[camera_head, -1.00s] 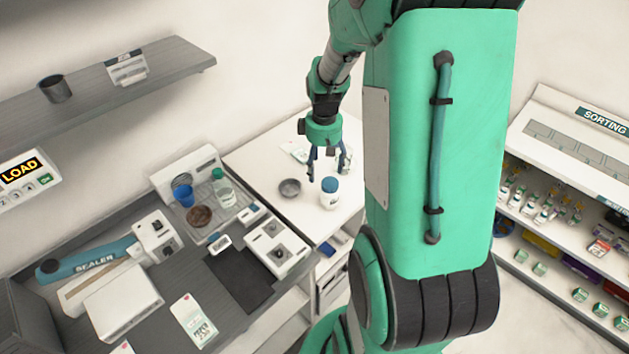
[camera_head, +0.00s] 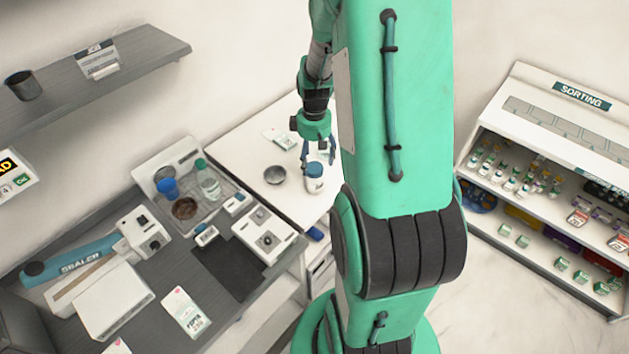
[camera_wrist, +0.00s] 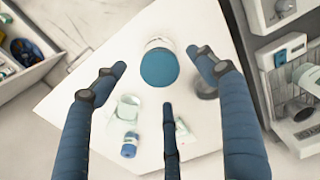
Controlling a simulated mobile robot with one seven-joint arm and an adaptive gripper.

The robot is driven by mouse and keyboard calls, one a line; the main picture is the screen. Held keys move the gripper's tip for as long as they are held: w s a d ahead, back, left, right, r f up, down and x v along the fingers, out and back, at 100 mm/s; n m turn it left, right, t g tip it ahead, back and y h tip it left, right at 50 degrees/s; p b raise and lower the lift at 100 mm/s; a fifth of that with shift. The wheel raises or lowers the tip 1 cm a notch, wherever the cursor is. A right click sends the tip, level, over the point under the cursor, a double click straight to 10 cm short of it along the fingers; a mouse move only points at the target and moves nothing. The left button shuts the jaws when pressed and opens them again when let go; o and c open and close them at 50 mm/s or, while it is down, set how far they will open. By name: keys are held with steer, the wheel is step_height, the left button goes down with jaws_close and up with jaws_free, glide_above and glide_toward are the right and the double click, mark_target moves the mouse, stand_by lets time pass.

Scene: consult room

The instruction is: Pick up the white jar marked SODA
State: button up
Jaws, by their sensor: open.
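The white jar (camera_head: 314,184) with a blue lid stands upright on the white table (camera_head: 240,143). In the wrist view its round blue lid (camera_wrist: 159,67) faces the camera, with a little of the white body showing behind it; the SODA marking cannot be read. My gripper (camera_head: 318,158) is open just above the jar. In the wrist view the blue fingers of my gripper (camera_wrist: 160,78) spread around the lid from the left, right and below, apart from it. No finger visibly touches the jar.
A grey metal bowl (camera_head: 275,175) stands close left of the jar. A small blue-capped bottle (camera_wrist: 129,147) lies near a clear container in the wrist view. A tray with a blue cup (camera_head: 168,188) and a green-capped bottle (camera_head: 207,180) is further left. The sorting shelf (camera_head: 545,130) stands at right.

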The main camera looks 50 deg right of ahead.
mark_target(314, 167)
steer(key=shift+f+b, duration=0.3)
steer(key=shift+f, duration=2.65)
steer(key=shift+f, duration=0.15)
steer(key=shift+f+b, duration=0.4)
steer(key=shift+f, duration=2.05)
steer(key=c, duration=1.3)
